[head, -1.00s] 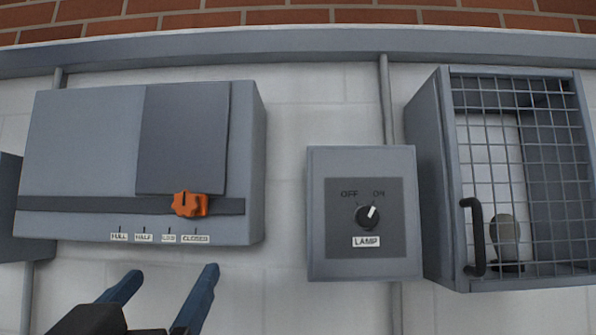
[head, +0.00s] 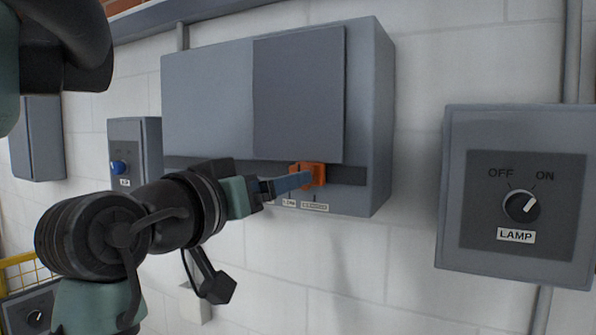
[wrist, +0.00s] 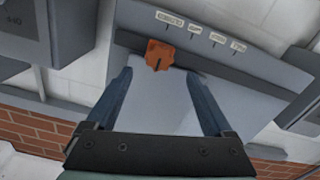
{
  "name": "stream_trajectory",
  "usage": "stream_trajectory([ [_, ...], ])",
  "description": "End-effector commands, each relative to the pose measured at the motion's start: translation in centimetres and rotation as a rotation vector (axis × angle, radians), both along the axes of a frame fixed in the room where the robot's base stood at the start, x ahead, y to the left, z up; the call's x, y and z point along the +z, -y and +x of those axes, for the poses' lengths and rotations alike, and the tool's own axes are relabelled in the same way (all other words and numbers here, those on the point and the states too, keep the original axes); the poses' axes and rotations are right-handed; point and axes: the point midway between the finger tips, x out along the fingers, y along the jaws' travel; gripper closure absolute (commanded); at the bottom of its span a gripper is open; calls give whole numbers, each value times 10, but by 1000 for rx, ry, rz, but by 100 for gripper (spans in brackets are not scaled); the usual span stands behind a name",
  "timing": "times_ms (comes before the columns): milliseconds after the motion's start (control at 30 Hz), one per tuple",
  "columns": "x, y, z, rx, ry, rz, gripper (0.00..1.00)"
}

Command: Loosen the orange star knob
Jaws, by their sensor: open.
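The orange star knob (head: 318,172) sits on the dark horizontal slot of a grey wall box (head: 210,100), above the label at the slot's right end. A dark grey sliding panel (head: 298,95) stands over the slot, directly above the knob. My gripper (head: 306,181) reaches in from the left, its blue fingers overlapping the knob's left side in the head view. In the wrist view, the picture is turned over and the knob (wrist: 159,54) shows centred between the two open fingers (wrist: 158,74), slightly beyond their tips. I cannot tell whether a finger touches it.
A LAMP switch box (head: 518,195) is on the wall to the right, its pointer knob (head: 521,207) turned toward ON. A small box with a blue knob (head: 119,167) is left of the grey box. The wall below the grey box is mostly bare.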

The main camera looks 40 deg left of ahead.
Motion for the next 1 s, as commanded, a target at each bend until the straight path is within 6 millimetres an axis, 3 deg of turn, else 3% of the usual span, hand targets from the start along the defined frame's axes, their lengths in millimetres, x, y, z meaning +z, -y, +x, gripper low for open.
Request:
stream_trajectory([
  [100, 2, -5, 25, -2, -3, -1, 14],
  [300, 2, -12, 53, -1, 0, 1, 14],
  [733, 1, -15, 64, 0, 1, 2, 14],
  [767, 1, -15, 64, 0, 1, 2, 16],
  [1000, 1, -15, 64, 0, 1, 2, 59],
])
